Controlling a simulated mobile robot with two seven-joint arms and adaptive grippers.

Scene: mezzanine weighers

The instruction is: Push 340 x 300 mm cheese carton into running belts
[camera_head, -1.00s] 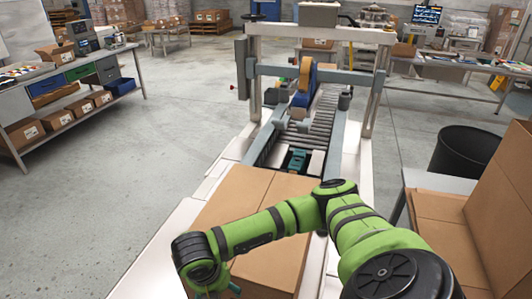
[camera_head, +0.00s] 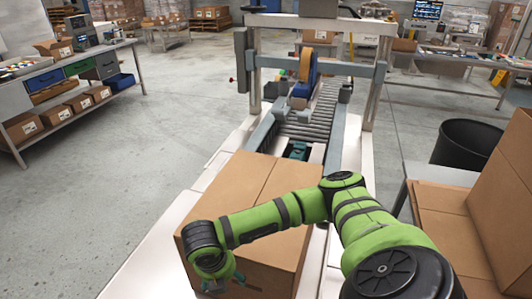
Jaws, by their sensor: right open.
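The cheese carton (camera_head: 235,185) is a closed brown box with a seam across its top. It sits on the pale infeed bed (camera_head: 150,262), its far edge close to the near ends of the carton sealer's side rails (camera_head: 262,132). I cannot tell whether it touches the belts. My right gripper (camera_head: 216,286) is low at the carton's near left side, mostly hidden under its own wrist; its fingers point down. It looks open, and contact with the carton is unclear. My left gripper is out of view.
The sealer's frame (camera_head: 370,95) spans the roller bed (camera_head: 310,120), with an orange tape roll (camera_head: 306,65) inside. Stacked brown cartons (camera_head: 505,195) stand close on the right beside a black bin (camera_head: 468,145). A workbench (camera_head: 75,105) is at left; floor between is clear.

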